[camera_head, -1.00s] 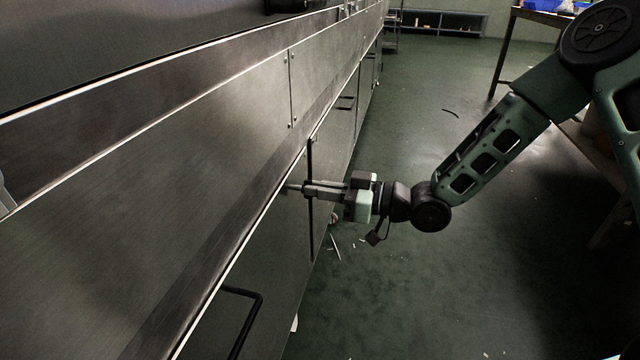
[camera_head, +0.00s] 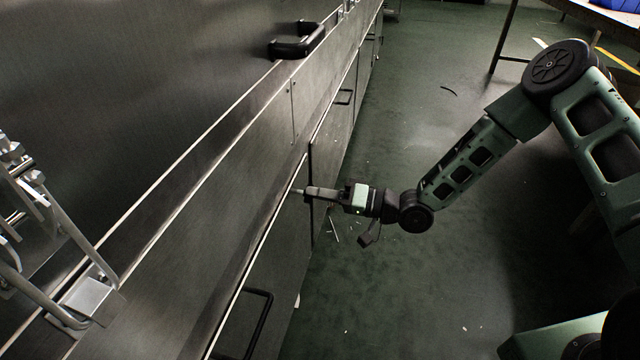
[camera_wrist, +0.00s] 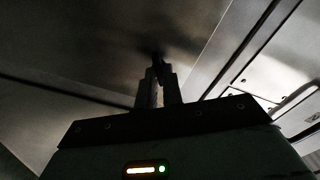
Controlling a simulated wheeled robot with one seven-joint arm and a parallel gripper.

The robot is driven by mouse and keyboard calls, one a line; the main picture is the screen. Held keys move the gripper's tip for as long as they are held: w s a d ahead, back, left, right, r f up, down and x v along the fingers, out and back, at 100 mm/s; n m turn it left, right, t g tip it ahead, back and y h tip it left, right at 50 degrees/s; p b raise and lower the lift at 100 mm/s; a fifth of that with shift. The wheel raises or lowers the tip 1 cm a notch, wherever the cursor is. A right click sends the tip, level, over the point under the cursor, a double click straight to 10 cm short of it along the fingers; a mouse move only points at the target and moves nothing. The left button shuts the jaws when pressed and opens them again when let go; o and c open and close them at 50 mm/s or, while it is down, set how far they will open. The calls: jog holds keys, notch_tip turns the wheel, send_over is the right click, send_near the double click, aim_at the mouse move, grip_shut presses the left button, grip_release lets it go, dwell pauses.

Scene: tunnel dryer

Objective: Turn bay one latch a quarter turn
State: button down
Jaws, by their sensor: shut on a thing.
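My gripper (camera_head: 304,192) reaches left to the steel side of the dryer and is shut on a small latch (camera_head: 294,190). The latch shows as a short light stub at the fingertips, just beside the seam of a lower door panel. Most of it is hidden by the fingers, so I cannot tell its angle. In the wrist view the gripper (camera_wrist: 158,64) points at a metal panel, its fingers close together, with a small dark part (camera_wrist: 158,56) between the tips.
A black handle (camera_head: 258,312) sticks out of the near lower panel, and another (camera_head: 296,40) is on the upper panel. Metal tube framework (camera_head: 90,295) stands at the left. The green floor (camera_head: 420,110) right of the dryer is mostly clear. A table (camera_head: 600,20) stands at the back right.

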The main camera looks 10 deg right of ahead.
jog(key=m+p, duration=0.2)
jog(key=m, duration=0.4)
jog(key=shift+f+m, duration=0.1)
jog(key=shift+m, duration=0.2)
dwell(0.3)
jog(key=c, duration=1.5)
grip_release()
jog(key=shift+c, duration=0.2)
jog(key=shift+d+p, duration=0.15)
jog(key=shift+p, duration=0.15)
jog(key=p+v, duration=0.3)
jog(key=v, duration=1.4)
